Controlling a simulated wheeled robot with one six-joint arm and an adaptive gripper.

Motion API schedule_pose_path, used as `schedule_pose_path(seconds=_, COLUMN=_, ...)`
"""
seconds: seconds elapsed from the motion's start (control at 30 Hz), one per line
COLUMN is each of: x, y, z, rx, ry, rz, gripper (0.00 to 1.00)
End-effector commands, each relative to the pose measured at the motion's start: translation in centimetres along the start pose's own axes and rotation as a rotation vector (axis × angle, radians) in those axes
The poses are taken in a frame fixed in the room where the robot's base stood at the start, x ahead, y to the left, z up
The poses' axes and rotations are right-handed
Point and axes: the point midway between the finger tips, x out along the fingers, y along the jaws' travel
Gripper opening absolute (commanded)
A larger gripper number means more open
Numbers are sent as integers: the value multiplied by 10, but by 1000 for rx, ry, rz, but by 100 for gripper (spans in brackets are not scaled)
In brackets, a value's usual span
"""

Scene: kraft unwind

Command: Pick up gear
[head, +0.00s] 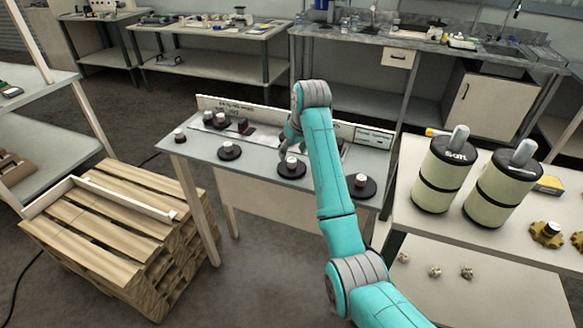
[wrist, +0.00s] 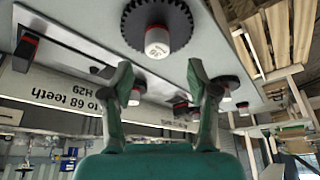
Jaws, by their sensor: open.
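Several dark toothed gears with pale-topped hubs stand on a grey table (head: 205,152). One gear (head: 291,168) is near the table's middle, another gear (head: 229,152) is to its left, and a third gear (head: 361,187) is at the right front. My gripper (head: 288,140) is over the table, partly hidden behind my arm. In the wrist view my gripper (wrist: 162,85) is open, with nothing between its fingertips. A large black gear (wrist: 183,22) with a white and red hub (wrist: 157,40) shows just beyond the fingers, apart from them.
A lettered white board (head: 262,116) runs along the table's back edge. A wooden pallet stack (head: 110,225) stands at the left. A right-hand bench (head: 410,228) holds two pale cylinders (head: 445,178) and brass gears (head: 545,234). Open floor lies in front of the table.

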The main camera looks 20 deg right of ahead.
Motion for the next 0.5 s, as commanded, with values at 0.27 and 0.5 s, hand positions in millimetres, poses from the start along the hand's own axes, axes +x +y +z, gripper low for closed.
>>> schedule_pose_path(seconds=0.27, x=28, y=3, z=7, rx=0, ry=-2, rz=0, gripper=59)
schedule_pose_path(seconds=0.5, x=52, y=3, z=7, rx=-1, ry=0, rz=0, gripper=59)
